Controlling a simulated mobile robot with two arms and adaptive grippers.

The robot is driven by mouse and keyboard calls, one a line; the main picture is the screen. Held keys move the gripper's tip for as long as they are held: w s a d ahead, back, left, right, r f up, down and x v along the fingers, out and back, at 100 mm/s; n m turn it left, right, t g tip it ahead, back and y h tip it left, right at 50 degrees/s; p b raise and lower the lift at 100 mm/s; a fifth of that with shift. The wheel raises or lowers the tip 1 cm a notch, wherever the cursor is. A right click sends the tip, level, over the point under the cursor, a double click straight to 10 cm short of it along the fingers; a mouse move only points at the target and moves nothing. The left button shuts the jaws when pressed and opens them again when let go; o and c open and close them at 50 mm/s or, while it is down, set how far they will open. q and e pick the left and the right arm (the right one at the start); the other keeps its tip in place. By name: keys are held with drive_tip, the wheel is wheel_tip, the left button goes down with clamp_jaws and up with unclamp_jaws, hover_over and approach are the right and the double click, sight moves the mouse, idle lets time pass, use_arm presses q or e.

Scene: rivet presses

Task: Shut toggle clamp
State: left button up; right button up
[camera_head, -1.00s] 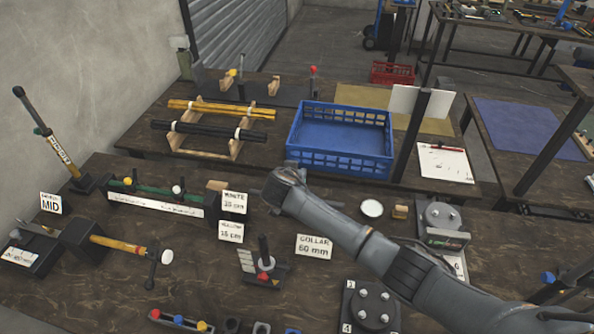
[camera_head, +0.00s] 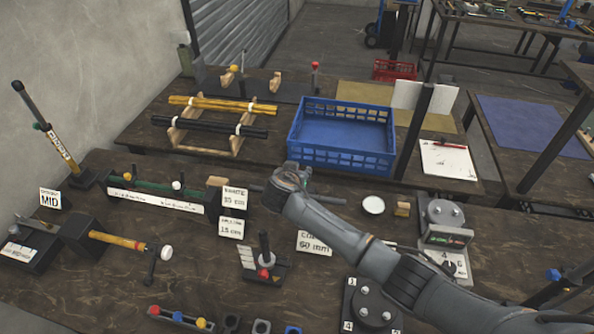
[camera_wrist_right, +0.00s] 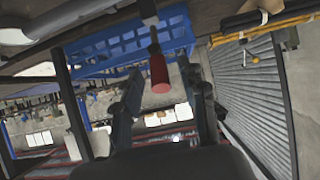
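A red-tipped lever (camera_head: 315,67), which looks like the toggle clamp's handle, stands upright behind the blue crate in the head view. Its base is too small to make out. In the right wrist view, a red handle (camera_wrist_right: 159,73) on a thin stem shows between the two fingers. I cannot tell its depth, and no contact is visible. My right gripper (camera_head: 304,174) is in front of the blue crate in the head view, its fingertips hard to make out. Its fingers (camera_wrist_right: 163,85) are apart in the wrist view. My left gripper is out of view.
The blue crate (camera_head: 291,153) stands on the back table. Yellow rods (camera_head: 215,104) and black rods (camera_head: 205,130) lie on wooden supports to its left. A dark post (camera_head: 414,135) rises to its right. Label cards and fixtures crowd the front table.

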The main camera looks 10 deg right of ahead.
wheel_tip(320, 180, up, 10)
idle(0.6)
